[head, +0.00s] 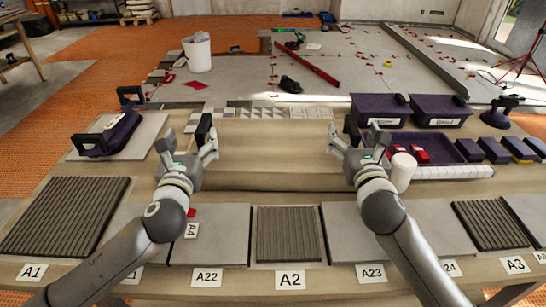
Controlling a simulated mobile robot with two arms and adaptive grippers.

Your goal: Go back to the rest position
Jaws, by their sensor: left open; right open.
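My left gripper (203,150) is open and empty above the wooden workbench (265,158), left of its middle. My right gripper (357,143) is open above the bench, right of its middle. No object shows between the fingers of either one. A white cylinder (402,172) stands just right of my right wrist; whether they touch I cannot tell. Both forearms reach in from the bottom edge over the front row of grey tiles (210,247).
Ribbed panels (287,234) lie along the front among labels. A purple suction lifter (108,135) rests on a tile at the left. Purple bins (440,108), a purple tray (440,147) and several purple blocks (492,149) stand at the right. The bench middle is clear.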

